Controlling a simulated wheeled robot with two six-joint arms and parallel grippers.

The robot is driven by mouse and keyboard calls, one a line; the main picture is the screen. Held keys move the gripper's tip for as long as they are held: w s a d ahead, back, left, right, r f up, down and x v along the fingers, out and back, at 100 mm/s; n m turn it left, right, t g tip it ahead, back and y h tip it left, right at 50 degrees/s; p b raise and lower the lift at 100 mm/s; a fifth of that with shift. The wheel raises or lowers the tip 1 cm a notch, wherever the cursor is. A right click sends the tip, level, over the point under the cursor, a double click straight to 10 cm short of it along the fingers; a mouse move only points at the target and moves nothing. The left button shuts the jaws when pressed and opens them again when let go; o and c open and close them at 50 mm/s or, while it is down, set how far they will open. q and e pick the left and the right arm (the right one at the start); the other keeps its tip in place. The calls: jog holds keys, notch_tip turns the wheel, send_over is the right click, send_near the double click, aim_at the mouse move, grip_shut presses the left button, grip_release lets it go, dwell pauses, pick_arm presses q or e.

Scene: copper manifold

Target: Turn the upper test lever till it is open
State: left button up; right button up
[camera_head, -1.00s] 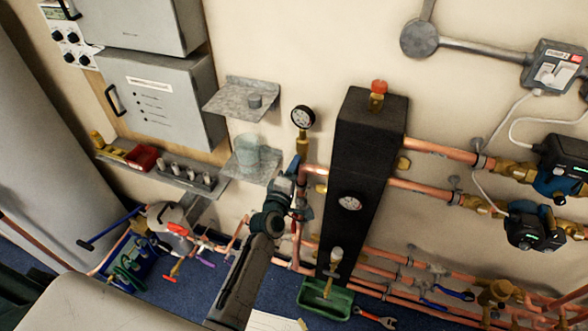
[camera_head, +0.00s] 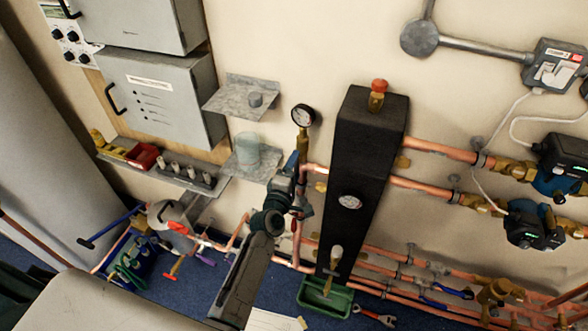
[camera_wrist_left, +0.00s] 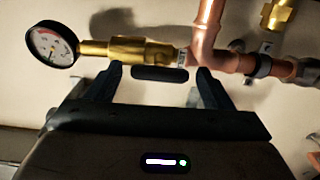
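The upper test point shows in the left wrist view as a brass valve body (camera_wrist_left: 125,50) on a copper pipe, with a round pressure gauge (camera_wrist_left: 50,45) at its left end. A dark rounded bar (camera_wrist_left: 160,73), which looks like its lever, lies along the brass body. My left gripper (camera_wrist_left: 158,82) has its fingers apart, one on each side of this bar; I cannot tell if they touch it. In the head view my left gripper (camera_head: 299,184) is below the gauge (camera_head: 303,116), beside the black column, and hides the lever. My right gripper is not in view.
The black column (camera_head: 365,150) stands just right of my left gripper. Copper pipes (camera_head: 440,150) and pumps (camera_head: 562,165) are further right. A small metal shelf (camera_head: 240,98) and a glass jar (camera_head: 247,148) are close on the left. A green tray (camera_head: 325,300) sits below the column.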

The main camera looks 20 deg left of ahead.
pick_arm(q)
jog(key=s+b, duration=0.2)
jog(key=s, duration=0.9)
jog(key=shift+a, duration=0.15)
jog(key=shift+w, duration=0.1)
jog(key=s+a+f+m+g+b, duration=0.1)
jog(key=s+f+m+g+b, duration=0.3)
jog(key=f, duration=1)
jog(key=s+a+f+m+g, duration=0.1)
jog(key=s+f+m+g, duration=0.15)
jog(key=s+f, duration=0.75)
jog(key=s+a+f+m+g+b, duration=0.1)
jog(key=f+m+g+b, duration=0.15)
jog(key=f, duration=1.55)
jog(key=s+a+f+m+g+b, duration=0.1)
jog(key=s+a+f+m+g, duration=0.1)
jog(key=s+f, duration=0.5)
jog(key=s+a+f+m+g+y+b, duration=0.1)
jog(key=s+a+f+m+g, duration=0.2)
jog(key=s+f, duration=0.4)
jog(key=s+a+f+m+g+b, duration=0.1)
jog(key=s+f, duration=0.6)
jog(key=s, duration=0.9)
jog(key=a+m+g, duration=0.1)
jog(key=a+m, duration=0.1)
jog(key=m, duration=0.1)
jog(key=shift+s+a+f+g, duration=0.15)
jog(key=shift+s+f+g, duration=0.1)
jog(key=shift+s+g, duration=0.15)
